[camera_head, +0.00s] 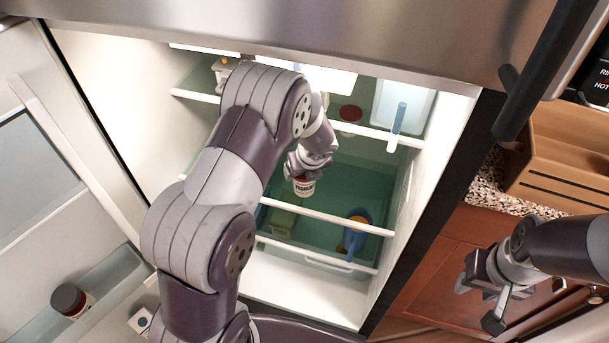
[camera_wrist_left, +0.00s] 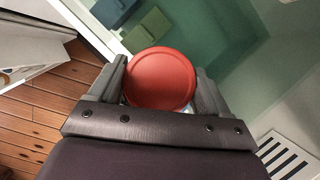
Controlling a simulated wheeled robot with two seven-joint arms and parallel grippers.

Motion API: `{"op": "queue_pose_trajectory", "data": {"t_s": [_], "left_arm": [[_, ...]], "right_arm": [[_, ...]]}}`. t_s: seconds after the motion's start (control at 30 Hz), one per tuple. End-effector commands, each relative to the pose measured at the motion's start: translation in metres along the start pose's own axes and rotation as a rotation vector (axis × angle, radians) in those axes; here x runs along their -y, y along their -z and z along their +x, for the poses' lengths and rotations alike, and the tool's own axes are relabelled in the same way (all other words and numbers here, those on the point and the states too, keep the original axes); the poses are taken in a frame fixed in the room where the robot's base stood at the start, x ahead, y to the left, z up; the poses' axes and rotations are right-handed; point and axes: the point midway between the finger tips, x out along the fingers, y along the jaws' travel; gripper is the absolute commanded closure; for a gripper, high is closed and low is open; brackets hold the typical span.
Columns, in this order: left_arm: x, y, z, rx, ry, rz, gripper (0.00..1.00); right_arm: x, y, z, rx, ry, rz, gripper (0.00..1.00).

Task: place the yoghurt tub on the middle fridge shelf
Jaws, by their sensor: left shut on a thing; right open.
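The yoghurt tub (camera_head: 304,187), a white cup with dark print, is inside the open fridge in the head view. My left gripper (camera_head: 303,176) is shut on it from above. In the left wrist view its red lid (camera_wrist_left: 160,78) sits between the two fingers of my left gripper (camera_wrist_left: 161,80). The tub appears just behind the white front edge of the middle fridge shelf (camera_head: 340,219); I cannot tell whether it touches the glass. My left arm hides part of the shelves. My right gripper (camera_head: 478,303) is open and empty, outside the fridge at the lower right.
The upper shelf (camera_head: 375,133) holds a clear container (camera_head: 402,105) and a red-topped item (camera_head: 350,114). Below the middle shelf are a blue item (camera_head: 355,232) and a green box (camera_head: 283,222). A dark-lidded jar (camera_head: 70,301) stands in the open door's bin.

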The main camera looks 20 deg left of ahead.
Motion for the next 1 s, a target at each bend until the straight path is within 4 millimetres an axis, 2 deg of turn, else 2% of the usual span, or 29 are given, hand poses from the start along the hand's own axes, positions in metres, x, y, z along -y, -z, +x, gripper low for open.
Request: {"op": "queue_pose_trajectory", "data": {"t_s": [0.1, 0.17, 0.53, 0.57, 0.6, 0.87, 1.0], "left_arm": [[0.000, 0.011, 0.023, -0.002, -0.001, 0.001, 0.61], [0.000, 0.015, 0.031, -0.002, -0.002, 0.000, 0.61], [0.000, 0.016, 0.034, -0.001, -0.001, 0.000, 0.61], [0.000, 0.016, 0.033, -0.001, -0.001, 0.000, 0.12], [0.000, 0.016, 0.033, -0.001, -0.001, 0.000, 0.00], [0.000, 0.014, 0.030, -0.001, -0.001, -0.001, 0.00], [0.001, 0.013, 0.011, 0.000, 0.001, -0.001, 0.00]], "right_arm": [[0.000, -0.002, 0.015, 0.000, 0.000, 0.000, 0.57], [0.000, -0.002, 0.018, 0.001, 0.000, 0.000, 0.57], [0.000, -0.002, 0.019, 0.000, 0.000, 0.000, 0.57], [0.000, -0.002, 0.018, 0.000, 0.000, 0.000, 0.57], [0.000, -0.002, 0.018, 0.000, 0.000, 0.000, 0.57], [0.000, -0.002, 0.015, 0.000, 0.000, 0.000, 0.57], [0.000, -0.001, 0.007, 0.000, 0.000, 0.000, 0.57]]}}
